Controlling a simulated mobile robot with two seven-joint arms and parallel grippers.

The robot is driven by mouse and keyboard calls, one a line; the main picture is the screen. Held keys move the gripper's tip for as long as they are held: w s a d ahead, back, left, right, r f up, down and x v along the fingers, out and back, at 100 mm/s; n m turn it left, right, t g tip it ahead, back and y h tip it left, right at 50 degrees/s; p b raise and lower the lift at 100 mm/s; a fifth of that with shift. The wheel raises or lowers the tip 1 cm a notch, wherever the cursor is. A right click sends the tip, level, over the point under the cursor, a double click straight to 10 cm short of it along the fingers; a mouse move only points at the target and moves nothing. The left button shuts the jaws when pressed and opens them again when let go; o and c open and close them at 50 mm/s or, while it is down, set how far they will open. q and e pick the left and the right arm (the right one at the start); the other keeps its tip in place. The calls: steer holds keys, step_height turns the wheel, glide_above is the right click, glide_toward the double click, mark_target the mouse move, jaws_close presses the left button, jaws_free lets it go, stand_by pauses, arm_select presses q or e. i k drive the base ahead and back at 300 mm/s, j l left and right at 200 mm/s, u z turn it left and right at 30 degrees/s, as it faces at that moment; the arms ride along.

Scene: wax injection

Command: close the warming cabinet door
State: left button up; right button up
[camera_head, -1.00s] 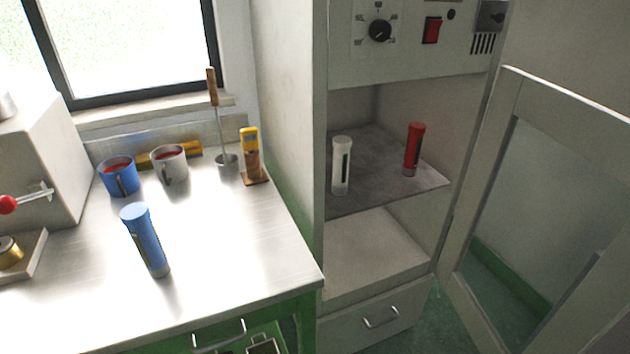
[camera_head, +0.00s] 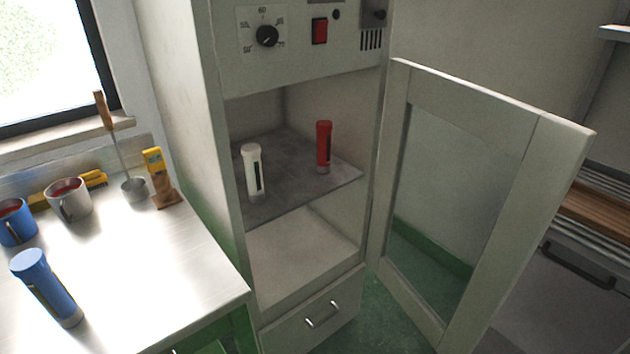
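The warming cabinet (camera_head: 178,110) stands in the middle of the view with its front open. Its door (camera_head: 478,88) is a pale frame around a glass pane (camera_head: 440,190). The door stands wide open, swung out to the right from the cabinet's right edge. On the grey shelf (camera_head: 290,190) inside stand a white cylinder (camera_head: 253,172) and a red cylinder (camera_head: 323,147). Neither of my grippers shows in the view.
A steel worktop (camera_head: 150,265) on the left bears a blue cylinder (camera_head: 47,288), a blue mug (camera_head: 14,222), a grey mug (camera_head: 69,201), a ladle (camera_head: 134,188) and a yellow device (camera_head: 154,162). Below the shelf is a shut drawer (camera_head: 325,312). Shelving with a wooden board (camera_head: 600,215) stands at the right.

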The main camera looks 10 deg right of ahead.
mark_target(553, 148)
steer(key=l, duration=0.45)
steer(key=k+l+u, duration=0.15)
steer(key=l, duration=0.7)
